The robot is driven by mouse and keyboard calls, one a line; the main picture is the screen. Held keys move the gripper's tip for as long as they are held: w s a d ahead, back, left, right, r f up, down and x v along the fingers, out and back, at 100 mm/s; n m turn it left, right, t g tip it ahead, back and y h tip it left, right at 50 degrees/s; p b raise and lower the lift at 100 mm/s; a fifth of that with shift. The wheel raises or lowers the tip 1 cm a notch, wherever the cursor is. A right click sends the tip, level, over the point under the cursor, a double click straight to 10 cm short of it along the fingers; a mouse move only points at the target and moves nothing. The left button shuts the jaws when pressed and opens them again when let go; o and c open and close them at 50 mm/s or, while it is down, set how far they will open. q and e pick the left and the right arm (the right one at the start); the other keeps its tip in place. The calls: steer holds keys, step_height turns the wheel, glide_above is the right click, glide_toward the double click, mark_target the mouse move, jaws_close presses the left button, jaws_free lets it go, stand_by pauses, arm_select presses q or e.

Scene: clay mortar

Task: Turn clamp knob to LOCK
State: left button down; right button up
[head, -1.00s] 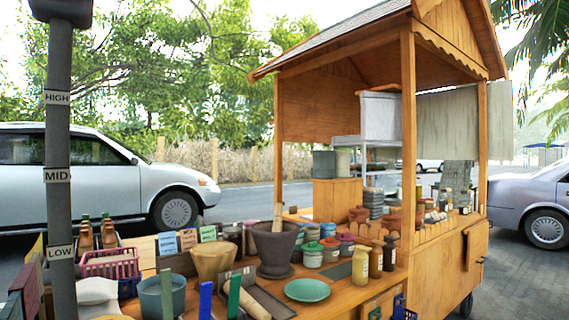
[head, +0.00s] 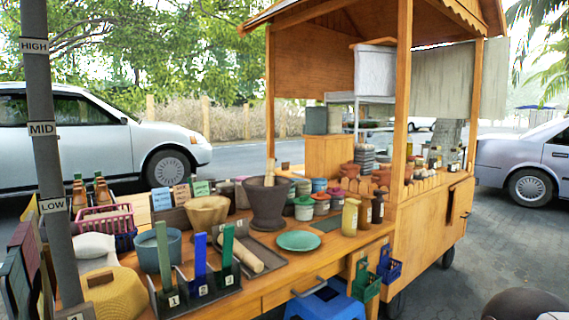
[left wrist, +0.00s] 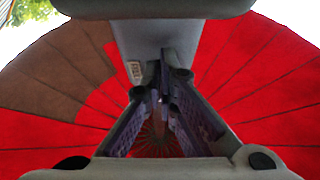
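I cannot make out the clamp knob or a LOCK mark in either view. A grey post (head: 50,165) labelled HIGH, MID and LOW stands upright at the left of the head view. In the left wrist view, my left gripper (left wrist: 162,85) points up towards a red and brown canopy (left wrist: 260,75). Its fingers look apart, with purple inner pads showing and nothing clearly held. A grey post with a small label runs up behind them in that view. Neither gripper shows in the head view.
The wooden cart (head: 420,240) holds a mortar (head: 270,203), bowls, jars, a green plate (head: 299,241) and numbered upright slats. A pink basket (head: 105,220) and a yellow woven item (head: 112,290) lie close to the post. A blue stool (head: 325,302) stands in front.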

arm_select(q)
steer(key=shift+w, duration=0.1)
steer(key=s+d, duration=0.4)
steer(key=shift+s+f, duration=0.25)
steer(key=shift+f, duration=0.2)
steer(key=w+a, duration=0.2)
steer(key=a, duration=0.1)
steer(key=w+a, duration=0.1)
steer(key=a, duration=0.1)
steer(key=shift+w+r, duration=0.15)
steer(key=shift+w, duration=0.2)
stand_by(0.4)
